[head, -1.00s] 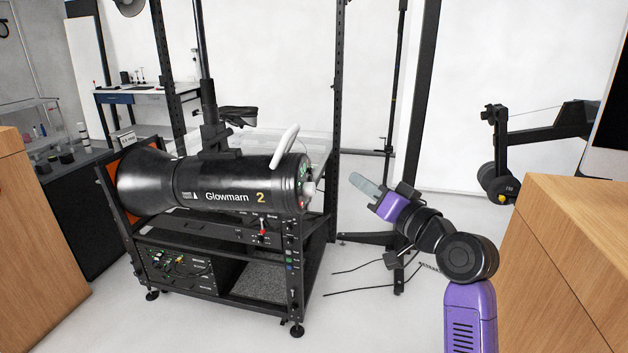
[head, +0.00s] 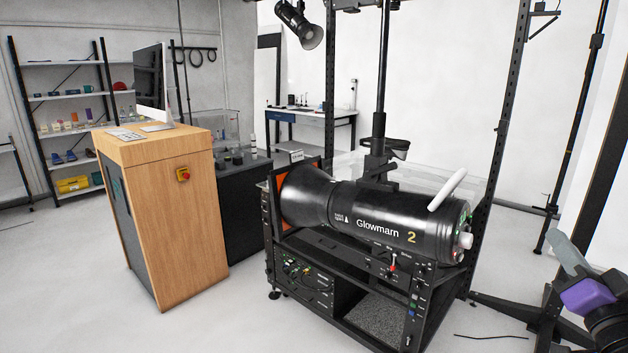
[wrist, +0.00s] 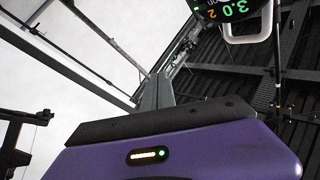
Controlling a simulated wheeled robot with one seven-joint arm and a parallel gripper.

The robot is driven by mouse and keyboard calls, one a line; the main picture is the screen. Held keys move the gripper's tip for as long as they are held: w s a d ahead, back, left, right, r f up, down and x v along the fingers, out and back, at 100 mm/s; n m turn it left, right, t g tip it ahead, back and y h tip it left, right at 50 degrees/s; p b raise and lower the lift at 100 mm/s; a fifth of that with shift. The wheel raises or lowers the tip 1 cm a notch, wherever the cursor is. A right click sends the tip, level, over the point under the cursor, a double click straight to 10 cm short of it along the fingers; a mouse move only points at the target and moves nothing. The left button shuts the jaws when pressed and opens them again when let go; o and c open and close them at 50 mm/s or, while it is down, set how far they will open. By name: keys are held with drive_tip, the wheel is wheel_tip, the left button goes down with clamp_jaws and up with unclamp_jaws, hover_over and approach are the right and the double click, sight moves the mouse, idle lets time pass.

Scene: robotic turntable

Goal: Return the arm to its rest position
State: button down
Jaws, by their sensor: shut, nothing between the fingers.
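My gripper (head: 568,252) shows at the right edge of the head view, with grey fingers and a purple body. Its fingers are together and hold nothing. It is apart from the black Glowmarn lamp (head: 350,215), to the right of that lamp. In the wrist view my gripper (wrist: 158,90) has its grey fingers pointing up the picture, above the purple housing. The rest of my arm is mostly cut off by the head view's right edge.
The lamp lies on a black equipment rack (head: 375,320). A wooden cabinet (head: 185,235) with a monitor (head: 150,78) stands at the left. A stand with black legs (head: 530,315) is near my gripper. The floor at front left is clear.

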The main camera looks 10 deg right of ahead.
drive_tip(key=s+a+f+n, duration=0.4)
drive_tip(key=s+a+f, duration=1)
drive_tip(key=a+f, duration=0.1)
drive_tip(key=s+a+f+n+g+y, duration=0.2)
drive_tip(key=s+a+f, duration=0.3)
drive_tip(key=s, duration=0.5)
drive_tip(key=s+a+f+n+g+y, duration=0.2)
drive_tip(key=s+a+f+n+y, duration=0.1)
drive_tip(key=s+a, duration=0.5)
drive_tip(key=shift+s+a+f+g+y, duration=0.25)
drive_tip(key=shift+s+f+g+y, duration=0.15)
drive_tip(key=shift+s+f+y, duration=0.55)
